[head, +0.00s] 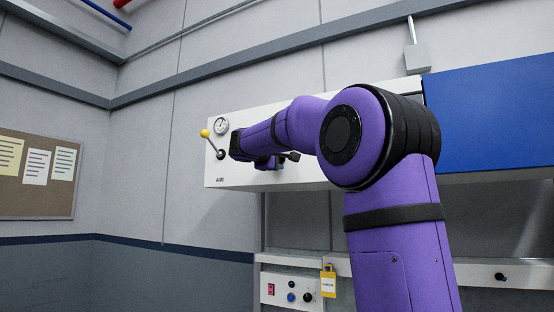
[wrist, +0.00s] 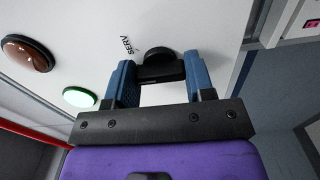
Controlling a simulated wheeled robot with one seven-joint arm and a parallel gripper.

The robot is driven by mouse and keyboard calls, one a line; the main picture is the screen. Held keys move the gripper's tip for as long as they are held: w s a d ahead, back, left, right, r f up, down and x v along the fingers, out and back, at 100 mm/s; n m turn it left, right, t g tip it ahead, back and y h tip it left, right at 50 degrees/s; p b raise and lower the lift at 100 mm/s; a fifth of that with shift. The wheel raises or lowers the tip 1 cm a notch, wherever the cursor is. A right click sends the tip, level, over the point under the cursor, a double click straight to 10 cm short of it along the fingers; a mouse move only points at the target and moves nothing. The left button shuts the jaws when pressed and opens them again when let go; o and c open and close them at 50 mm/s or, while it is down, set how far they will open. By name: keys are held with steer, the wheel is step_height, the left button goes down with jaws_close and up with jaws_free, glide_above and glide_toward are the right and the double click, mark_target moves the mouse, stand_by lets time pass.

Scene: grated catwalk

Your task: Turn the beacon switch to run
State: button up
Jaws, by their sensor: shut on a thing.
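In the wrist view, a black rotary knob (wrist: 158,58), apparently the beacon switch, stands out from a white panel. The letters "SERV" are printed beside it; no other position label is readable. My gripper (wrist: 160,77) has its two blue fingers on either side of the knob, shut on it. The knob's pointer and exact setting cannot be made out.
A dark red-brown round lamp (wrist: 28,53) and a lit green one (wrist: 80,96) sit near the knob. The panel carries a gauge (head: 221,126) and a yellow-balled lever (head: 205,134). Below are a small control box (head: 282,302) and a yellow padlock (head: 328,284). A blue panel (head: 490,115) is right.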

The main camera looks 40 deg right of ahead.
stand_by(0.3)
steer(key=o, duration=0.9)
steer(key=shift+a, duration=0.1)
steer(key=v, duration=1)
steer(key=shift+s+a, duration=0.15)
steer(key=shift+a, duration=0.15)
steer(key=shift+f, duration=0.1)
